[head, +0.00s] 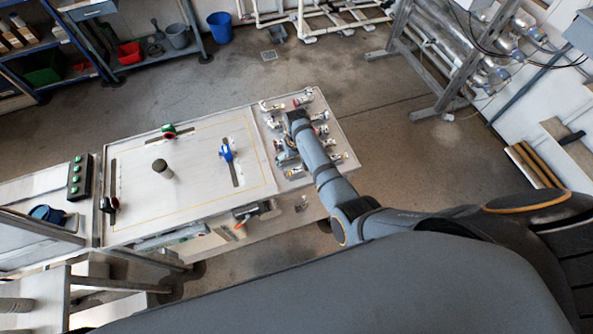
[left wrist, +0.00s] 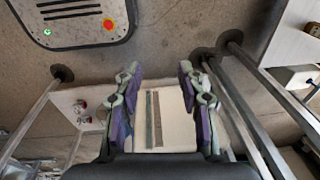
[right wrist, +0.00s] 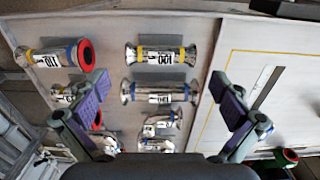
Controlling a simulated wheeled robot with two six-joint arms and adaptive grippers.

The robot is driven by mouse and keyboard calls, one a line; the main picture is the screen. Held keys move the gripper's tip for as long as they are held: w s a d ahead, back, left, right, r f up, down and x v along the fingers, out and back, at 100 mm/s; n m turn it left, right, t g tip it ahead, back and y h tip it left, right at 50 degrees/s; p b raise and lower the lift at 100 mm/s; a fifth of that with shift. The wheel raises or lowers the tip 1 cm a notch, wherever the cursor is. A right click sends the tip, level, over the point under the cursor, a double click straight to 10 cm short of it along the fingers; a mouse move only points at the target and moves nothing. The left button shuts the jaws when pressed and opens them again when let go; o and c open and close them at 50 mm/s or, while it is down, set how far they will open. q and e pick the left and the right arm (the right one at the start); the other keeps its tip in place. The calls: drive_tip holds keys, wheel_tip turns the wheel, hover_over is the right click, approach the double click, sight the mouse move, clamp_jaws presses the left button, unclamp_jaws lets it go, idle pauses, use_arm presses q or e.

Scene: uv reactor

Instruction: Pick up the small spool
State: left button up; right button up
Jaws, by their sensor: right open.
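Several metal spools with coloured bands lie on the right end of the bench in the head view. In the right wrist view, a yellow-banded spool (right wrist: 160,55) and a blue-banded spool (right wrist: 160,92) lie near the middle. Smaller spools (right wrist: 162,123) lie just below them; I cannot tell which one is the small spool. My right gripper (right wrist: 163,104) is open and empty above the spools, its fingers wide apart; in the head view my arm hides its fingers. My left gripper (left wrist: 160,72) is open and empty, away from the spools; it is outside the head view.
A red-ended spool (right wrist: 62,58) lies at the left. A button box (head: 80,177) stands at the bench's left. Open floor lies behind.

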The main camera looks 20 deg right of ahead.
sight(297, 170)
drive_tip(key=shift+w+a+f, duration=0.2)
drive_tip(key=shift+a+f, duration=0.05)
drive_tip(key=shift+f, duration=0.1)
drive_tip(key=shift+s+f+b, duration=0.1)
drive_tip(key=shift+f+b, duration=0.25)
drive_tip(key=f+b, duration=0.4)
drive_tip(key=b, duration=0.1)
drive_tip(key=shift+s+d+f, duration=0.2)
drive_tip(key=shift+f, duration=0.1)
drive_tip(key=shift+r, duration=0.15)
use_arm(q)
drive_tip(key=f, duration=0.3)
drive_tip(key=w+f, duration=0.1)
drive_tip(key=f, duration=0.1)
drive_tip(key=shift+a+f, duration=0.1)
drive_tip(key=shift+a, duration=0.3)
use_arm(e)
drive_tip(key=c, duration=1.1)
use_arm(q)
drive_tip(key=shift+p, duration=0.35)
use_arm(e)
drive_tip(key=shift+r, duration=0.2)
